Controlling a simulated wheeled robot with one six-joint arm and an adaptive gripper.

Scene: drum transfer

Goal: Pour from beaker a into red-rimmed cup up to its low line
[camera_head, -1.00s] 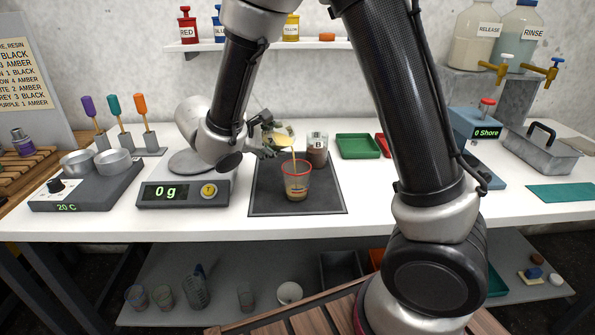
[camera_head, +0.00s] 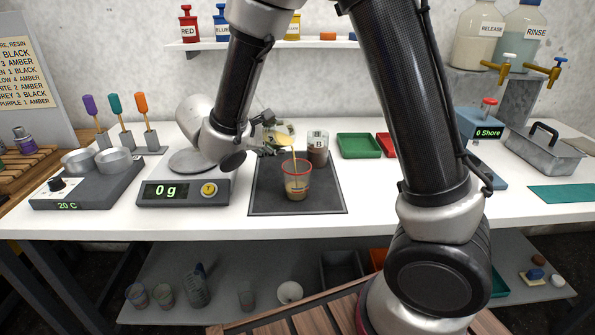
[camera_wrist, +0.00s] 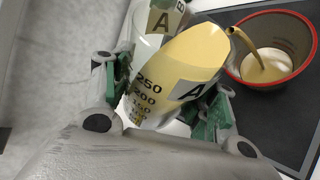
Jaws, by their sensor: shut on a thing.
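My gripper (camera_wrist: 165,100) is shut on beaker A (camera_wrist: 150,98), a clear beaker with black graduations and yellow-cream liquid. The beaker is tilted towards the red-rimmed cup (camera_head: 297,184), and a thin stream runs from its lip into the cup. In the wrist view the cup (camera_wrist: 305,62) holds a shallow pool of the same liquid. In the head view the cup stands upright on the dark mat, with pale liquid in its lower part and a coloured mark near the liquid's surface. Whether the liquid meets a line is too small to tell.
Beaker B (camera_head: 318,146), with brown contents, stands behind the cup on the dark mat (camera_head: 328,200). A scale (camera_head: 180,194) reading 0 g is at left. A green tray (camera_head: 358,145) lies behind right. The white table front is clear.

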